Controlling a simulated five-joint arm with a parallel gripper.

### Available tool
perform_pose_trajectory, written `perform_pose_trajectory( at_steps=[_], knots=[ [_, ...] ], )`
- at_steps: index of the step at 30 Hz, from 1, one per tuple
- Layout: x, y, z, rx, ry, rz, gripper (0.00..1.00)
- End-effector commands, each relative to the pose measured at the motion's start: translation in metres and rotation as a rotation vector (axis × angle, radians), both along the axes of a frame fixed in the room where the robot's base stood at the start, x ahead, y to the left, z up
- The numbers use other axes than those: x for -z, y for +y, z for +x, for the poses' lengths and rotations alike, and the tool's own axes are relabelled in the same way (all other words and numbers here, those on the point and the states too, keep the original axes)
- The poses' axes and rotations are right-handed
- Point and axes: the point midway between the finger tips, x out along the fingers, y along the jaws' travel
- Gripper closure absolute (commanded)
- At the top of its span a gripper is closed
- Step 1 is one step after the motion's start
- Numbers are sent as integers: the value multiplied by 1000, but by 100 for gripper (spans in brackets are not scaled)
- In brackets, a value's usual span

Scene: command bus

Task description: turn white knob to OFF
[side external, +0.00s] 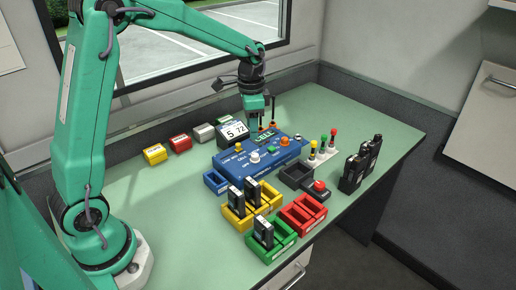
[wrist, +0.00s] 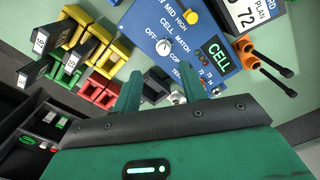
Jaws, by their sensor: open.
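The white knob (side external: 255,156) sits on the front part of the blue control panel (side external: 228,160). In the wrist view the white knob (wrist: 163,47) is on the blue panel (wrist: 141,22), with OFF lettering beside it. I cannot tell where its pointer is set. My gripper (side external: 266,115) points down above the back of the panel, apart from the white knob. In the wrist view my gripper (wrist: 160,84) is open, with nothing held between its fingers. The white knob shows just beyond the fingertips.
Yellow bins (side external: 237,222), green bins (side external: 268,253) and red bins (side external: 303,213) stand in front. Upright radios (side external: 352,174) stand at the right. A display (side external: 235,133) stands behind.

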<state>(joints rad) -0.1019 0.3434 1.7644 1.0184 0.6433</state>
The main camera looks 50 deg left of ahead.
Motion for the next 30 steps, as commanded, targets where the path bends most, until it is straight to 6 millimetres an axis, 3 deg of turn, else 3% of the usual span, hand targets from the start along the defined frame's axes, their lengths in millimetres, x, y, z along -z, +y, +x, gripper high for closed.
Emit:
perform_pose_trajectory(
  at_steps=[6,19,30],
  knots=[
    [18,4,11,33,29,-3,58],
    [27,4,12,36,33,-3,58],
    [68,3,11,36,33,-3,58]
  ],
)
